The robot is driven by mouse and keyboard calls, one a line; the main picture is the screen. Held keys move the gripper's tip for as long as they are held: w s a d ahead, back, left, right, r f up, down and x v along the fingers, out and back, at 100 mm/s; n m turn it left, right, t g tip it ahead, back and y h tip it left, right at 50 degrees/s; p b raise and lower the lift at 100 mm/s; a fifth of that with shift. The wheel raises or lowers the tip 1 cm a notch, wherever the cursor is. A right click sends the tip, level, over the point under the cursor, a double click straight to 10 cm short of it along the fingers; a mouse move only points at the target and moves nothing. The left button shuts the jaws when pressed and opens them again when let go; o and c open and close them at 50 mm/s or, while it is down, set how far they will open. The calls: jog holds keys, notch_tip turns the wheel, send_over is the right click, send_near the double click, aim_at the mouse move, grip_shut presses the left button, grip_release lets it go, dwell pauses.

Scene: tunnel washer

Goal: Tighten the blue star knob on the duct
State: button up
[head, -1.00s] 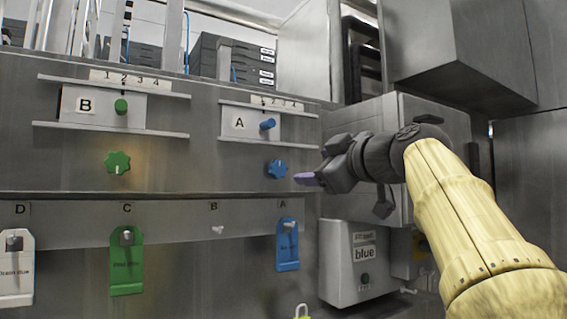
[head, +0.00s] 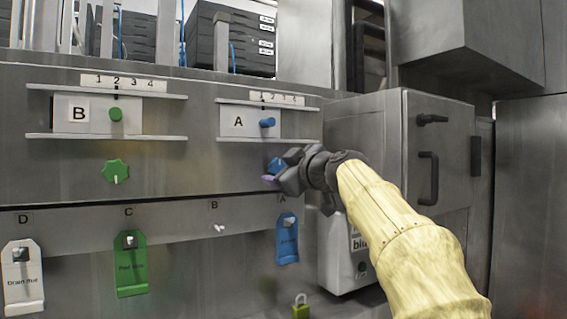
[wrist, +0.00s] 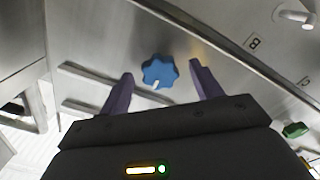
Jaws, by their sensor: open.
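The blue star knob (wrist: 160,71) sits on the steel duct panel, with a white mark on its rim. In the wrist view it lies between and just beyond the tips of my open gripper (wrist: 162,82), whose purple fingers stand on either side with gaps. In the head view my gripper (head: 270,178) is right at the knob (head: 276,166) and partly covers it. I cannot tell whether a finger touches it. Above the knob is slide plate A (head: 240,122) with a blue peg (head: 267,122) and a numbered scale.
To the left are slide plate B (head: 78,113) and a green star knob (head: 115,171). Below hang white (head: 22,278), green (head: 131,265) and blue (head: 287,240) tags on hooks. A steel cabinet (head: 385,125) with black handles stands right, close to my arm.

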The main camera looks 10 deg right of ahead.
jog(key=c, duration=1)
jog(key=shift+o, duration=0.2)
